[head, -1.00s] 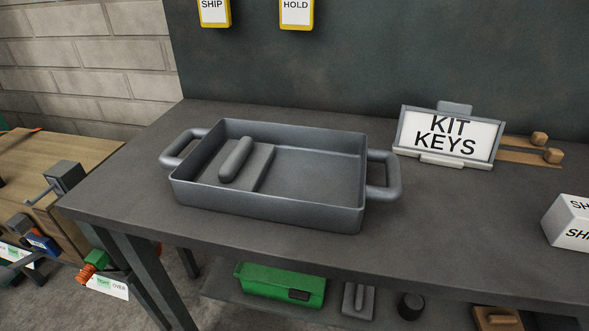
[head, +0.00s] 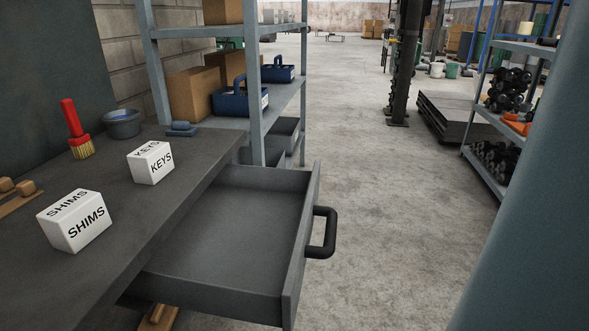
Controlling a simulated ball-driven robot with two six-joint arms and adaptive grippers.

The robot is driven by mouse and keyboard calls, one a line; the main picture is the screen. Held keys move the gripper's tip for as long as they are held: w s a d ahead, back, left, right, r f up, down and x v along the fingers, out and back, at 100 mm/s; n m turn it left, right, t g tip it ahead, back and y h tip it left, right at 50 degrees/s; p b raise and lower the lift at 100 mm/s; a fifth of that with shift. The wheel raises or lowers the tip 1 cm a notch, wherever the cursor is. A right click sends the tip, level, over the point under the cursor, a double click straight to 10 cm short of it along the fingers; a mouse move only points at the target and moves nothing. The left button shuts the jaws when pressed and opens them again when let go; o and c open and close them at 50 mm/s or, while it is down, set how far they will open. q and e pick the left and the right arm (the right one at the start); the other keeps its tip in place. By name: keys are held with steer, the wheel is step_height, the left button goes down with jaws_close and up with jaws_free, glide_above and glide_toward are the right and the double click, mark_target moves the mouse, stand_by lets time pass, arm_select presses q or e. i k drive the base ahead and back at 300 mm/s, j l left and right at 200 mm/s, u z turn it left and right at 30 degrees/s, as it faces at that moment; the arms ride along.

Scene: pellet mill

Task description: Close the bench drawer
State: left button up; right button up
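The bench drawer (head: 228,232) is in the head view, pulled well out from under the right end of the dark bench (head: 125,215). It looks empty. Its front panel (head: 302,245) faces right and carries a black bar handle (head: 325,233). No gripper shows in the view, so nothing is seen touching the drawer or its handle.
White blocks marked SHIMS (head: 74,221) and KEYS (head: 150,162), a red brush (head: 76,130) and a grey-blue bowl (head: 122,123) stand on the bench. A shelf rack (head: 256,90) stands just behind the drawer. Concrete floor (head: 400,200) right of the handle is clear.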

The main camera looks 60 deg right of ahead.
mark_target(241, 252)
steer(key=z, duration=1.8)
steer(key=l, duration=0.1)
